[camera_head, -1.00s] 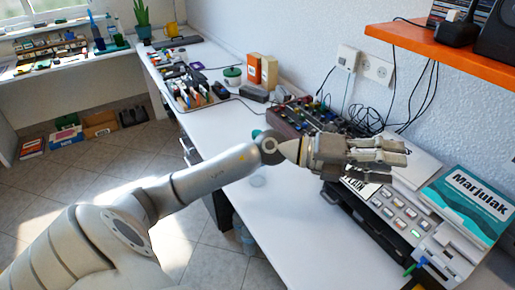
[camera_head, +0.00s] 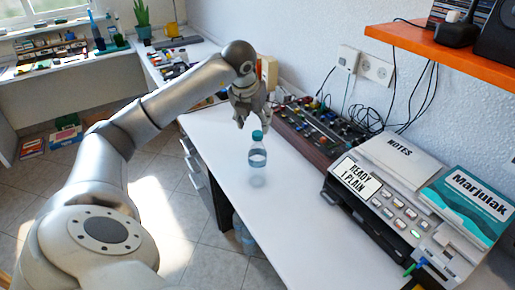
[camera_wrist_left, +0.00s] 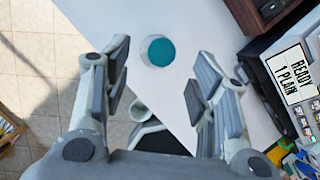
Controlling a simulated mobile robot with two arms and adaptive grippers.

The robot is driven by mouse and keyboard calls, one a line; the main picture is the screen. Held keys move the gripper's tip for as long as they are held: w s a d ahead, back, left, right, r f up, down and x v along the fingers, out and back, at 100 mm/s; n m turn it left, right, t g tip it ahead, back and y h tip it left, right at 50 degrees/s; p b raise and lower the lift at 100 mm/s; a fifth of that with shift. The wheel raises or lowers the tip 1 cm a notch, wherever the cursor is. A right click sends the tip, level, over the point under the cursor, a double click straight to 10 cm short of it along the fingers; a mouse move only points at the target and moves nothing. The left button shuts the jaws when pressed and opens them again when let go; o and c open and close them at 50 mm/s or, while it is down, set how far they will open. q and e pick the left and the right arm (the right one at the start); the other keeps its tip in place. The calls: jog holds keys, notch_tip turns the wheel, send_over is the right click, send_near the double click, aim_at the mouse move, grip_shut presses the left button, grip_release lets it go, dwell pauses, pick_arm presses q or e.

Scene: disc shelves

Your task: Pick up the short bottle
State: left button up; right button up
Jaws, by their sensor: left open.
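The short bottle (camera_head: 257,156) is clear with a teal cap and stands upright on the white desk. In the left wrist view the bottle (camera_wrist_left: 160,51) shows from above, mostly as its teal cap, beyond and between the fingers. My left gripper (camera_head: 254,122) points down just above the cap, with its fingers spread and nothing held. It also shows open in the left wrist view (camera_wrist_left: 163,70). Whether a finger touches the cap I cannot tell. My right gripper is not in view.
A mixer-like panel (camera_head: 305,135) stands at the wall behind the bottle. A printer (camera_head: 375,195) with a teal book (camera_head: 468,205) is to the right. The desk front is clear.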

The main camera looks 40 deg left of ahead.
aim_at(257, 133)
pick_arm(q)
jog(key=shift+x, duration=1.05)
jog(key=shift+p+x, duration=0.65)
jog(key=shift+x, duration=2.1)
jog(key=shift+s+d, duration=0.2)
jog(key=shift+c, duration=0.3)
jog(key=c, duration=0.8)
